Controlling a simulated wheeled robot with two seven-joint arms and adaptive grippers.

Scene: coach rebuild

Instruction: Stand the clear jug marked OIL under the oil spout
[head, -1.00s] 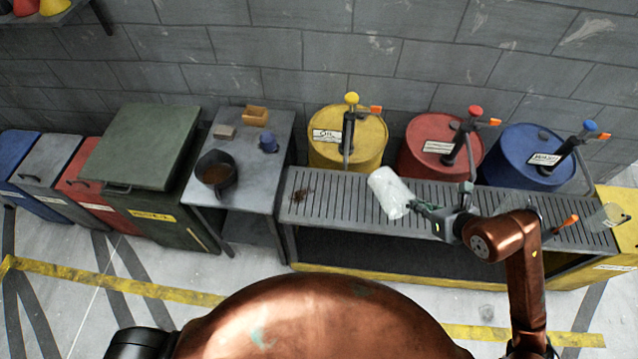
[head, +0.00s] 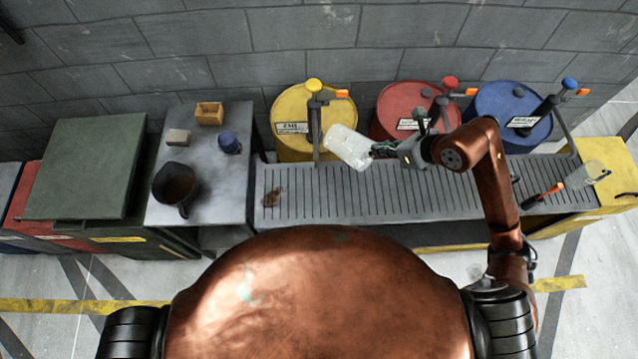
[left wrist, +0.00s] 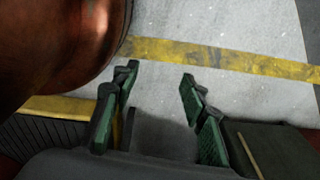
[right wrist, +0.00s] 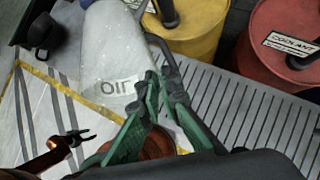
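The clear jug (head: 346,147) is held by my right gripper (head: 382,149) above the slatted drip rack, tilted in the head view. In the right wrist view the jug (right wrist: 118,55) carries an OIL label, and the green fingers (right wrist: 155,100) are closed at its handle side. The yellow drum (head: 290,108) stands behind, with its spout (head: 316,130) hanging down just left of the jug. I cannot tell the jug's exact height above the rack. My left gripper (left wrist: 158,100) is open and empty over the floor; it is not in the head view.
The slatted rack (head: 330,200) has a brown stain at its left end. Red (head: 395,105) and blue (head: 500,105) drums stand right of the yellow one. Another clear jug (head: 585,175) and an orange-tipped tool lie at the right. A side table (head: 205,200) holds a dark pot.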

